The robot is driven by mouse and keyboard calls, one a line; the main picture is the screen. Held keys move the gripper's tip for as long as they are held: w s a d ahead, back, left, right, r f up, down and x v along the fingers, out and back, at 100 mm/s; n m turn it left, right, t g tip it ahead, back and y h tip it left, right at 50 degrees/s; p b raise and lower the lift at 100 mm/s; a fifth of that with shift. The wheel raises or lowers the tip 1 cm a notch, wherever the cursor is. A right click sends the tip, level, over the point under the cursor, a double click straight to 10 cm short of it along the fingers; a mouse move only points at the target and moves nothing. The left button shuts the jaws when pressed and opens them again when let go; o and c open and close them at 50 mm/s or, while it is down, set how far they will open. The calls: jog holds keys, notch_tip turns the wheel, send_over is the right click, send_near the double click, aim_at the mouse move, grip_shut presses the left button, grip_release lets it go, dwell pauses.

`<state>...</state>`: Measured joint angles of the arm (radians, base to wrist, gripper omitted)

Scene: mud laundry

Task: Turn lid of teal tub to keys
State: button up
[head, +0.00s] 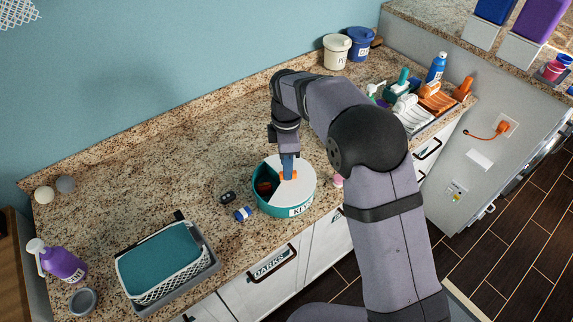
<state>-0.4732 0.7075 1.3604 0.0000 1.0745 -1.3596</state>
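The teal tub (270,208) stands on the granite counter below my gripper. Its round white lid (301,190) has a cut-out on the left side, through which a dark inside and something orange show. A white label reading like "KEYS" (301,210) is on the tub's front right wall, away from the cut-out.
A small dark fob (227,197) and a blue-and-white item (243,214) lie left of the tub. A pink item (337,181) is close on its right. A basket (160,263) is front left; a tray of bottles and brushes (410,117) is back right.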

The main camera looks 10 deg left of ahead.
jog(key=shift+f, duration=1.05)
grip_shut()
